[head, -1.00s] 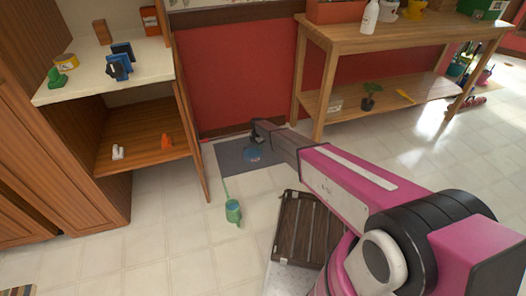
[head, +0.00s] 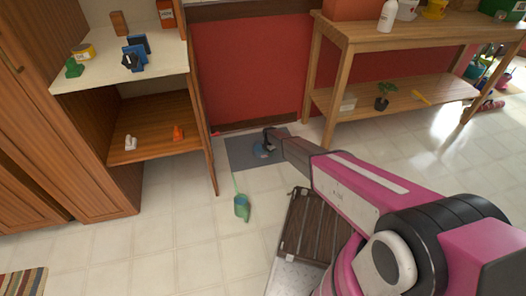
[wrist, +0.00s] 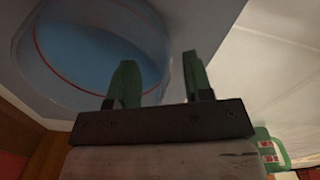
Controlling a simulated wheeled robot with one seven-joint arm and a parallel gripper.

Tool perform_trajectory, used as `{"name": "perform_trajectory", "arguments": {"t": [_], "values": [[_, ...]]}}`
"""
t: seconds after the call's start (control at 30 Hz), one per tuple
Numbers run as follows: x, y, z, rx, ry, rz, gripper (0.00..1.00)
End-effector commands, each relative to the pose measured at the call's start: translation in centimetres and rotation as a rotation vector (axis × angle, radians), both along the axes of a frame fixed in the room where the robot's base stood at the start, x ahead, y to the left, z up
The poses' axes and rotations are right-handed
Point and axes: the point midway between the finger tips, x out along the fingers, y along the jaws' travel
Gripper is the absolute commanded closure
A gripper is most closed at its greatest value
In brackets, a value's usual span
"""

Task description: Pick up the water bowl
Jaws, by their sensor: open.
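The water bowl (head: 260,152) is blue and sits on a grey mat (head: 240,152) on the floor by the red wall. In the wrist view the bowl (wrist: 90,50) fills the upper left, with a thin red ring inside it. My gripper (head: 267,140) is open and empty over the bowl, partly hiding it in the head view. In the wrist view its two green fingers (wrist: 160,80) point toward the bowl's rim. The left finger overlaps the bowl and the right one shows beside it. I cannot tell whether either touches the bowl.
A wooden cabinet with its door (head: 202,105) open stands left of the mat. A wooden table (head: 340,30) stands to the right. A green dustpan-like thing (head: 241,207) lies on the tiles in front. A brown slatted item (head: 302,225) is beside my arm.

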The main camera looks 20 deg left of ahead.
Motion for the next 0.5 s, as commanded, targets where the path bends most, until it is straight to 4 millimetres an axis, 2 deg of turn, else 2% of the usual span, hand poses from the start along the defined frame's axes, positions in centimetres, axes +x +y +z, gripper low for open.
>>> {"name": "perform_trajectory", "arguments": {"t": [0.2, 0.23, 0.37, 0.5], "values": [[-0.02, 0.0, -0.23, 0.001, -0.001, 0.0, 0.54], [-0.02, 0.0, -0.23, 0.0, 0.0, 0.0, 0.57], [-0.04, 0.0, -0.22, 0.0, 0.0, 0.0, 0.99], [-0.03, 0.01, -0.23, 0.0, 0.0, 0.0, 1.0]]}}
